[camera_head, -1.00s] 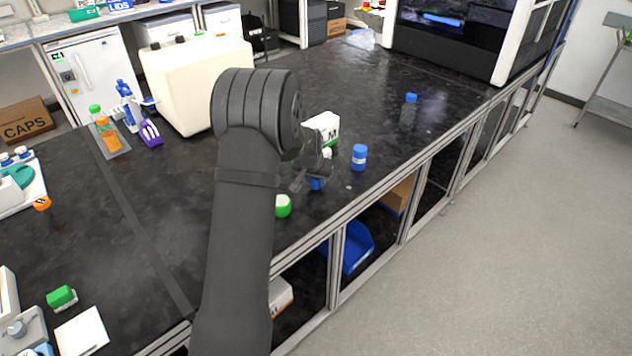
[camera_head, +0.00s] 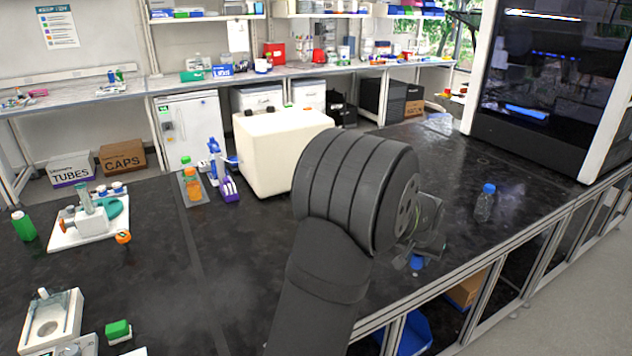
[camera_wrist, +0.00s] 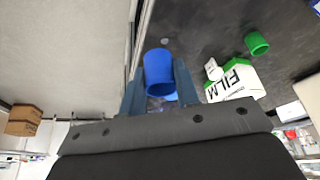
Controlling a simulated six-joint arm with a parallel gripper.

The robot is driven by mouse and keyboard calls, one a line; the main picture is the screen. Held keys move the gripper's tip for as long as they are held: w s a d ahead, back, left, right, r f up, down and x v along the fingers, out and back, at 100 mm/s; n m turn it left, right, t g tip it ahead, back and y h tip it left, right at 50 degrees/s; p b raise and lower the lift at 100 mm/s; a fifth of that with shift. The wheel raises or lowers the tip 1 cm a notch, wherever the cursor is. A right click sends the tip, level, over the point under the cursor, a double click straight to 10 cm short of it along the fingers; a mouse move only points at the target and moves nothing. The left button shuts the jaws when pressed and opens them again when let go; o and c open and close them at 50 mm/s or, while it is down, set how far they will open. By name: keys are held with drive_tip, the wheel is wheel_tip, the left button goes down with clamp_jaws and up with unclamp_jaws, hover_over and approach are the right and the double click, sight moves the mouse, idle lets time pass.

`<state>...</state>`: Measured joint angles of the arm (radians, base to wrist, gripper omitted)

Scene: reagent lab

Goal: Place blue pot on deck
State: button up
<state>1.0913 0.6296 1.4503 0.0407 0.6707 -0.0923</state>
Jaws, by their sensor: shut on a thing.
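The blue pot (camera_wrist: 157,68) sits between the two fingers of my gripper (camera_wrist: 159,84) in the wrist view. The fingers are shut on it. More blue shows just below it, and I cannot tell whether it is part of the same pot. In the head view my gripper (camera_head: 425,245) is over the bench near its front edge, mostly behind my own wrist. A small blue piece (camera_head: 416,263) shows under it; I cannot tell whether this is the held pot. The deck is not clearly identifiable; a large dark-fronted machine (camera_head: 540,100) stands at the back right.
A clear bottle with a blue cap (camera_head: 485,203) stands right of my gripper. A FILM box (camera_wrist: 237,82), a white pot (camera_wrist: 213,69) and a green pot (camera_wrist: 257,43) lie near the gripper in the wrist view. A cream container (camera_head: 280,150) stands behind my arm. Bench before the machine looks mostly clear.

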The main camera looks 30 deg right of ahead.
drive_tip(key=w+a+n+t+y, duration=0.1)
drive_tip(key=w+a+n, duration=0.3)
drive_tip(key=w+a, duration=1.8)
drive_tip(key=w+a+n, duration=0.2)
drive_tip(key=a, duration=1.5)
drive_tip(key=w+a+n+t+y, duration=0.1)
drive_tip(key=w+a+n, duration=0.1)
drive_tip(key=a, duration=1.5)
drive_tip(key=shift+w+a, duration=0.15)
drive_tip(key=shift+w, duration=0.15)
drive_tip(key=shift+r+y, duration=0.1)
drive_tip(key=shift+y, duration=0.2)
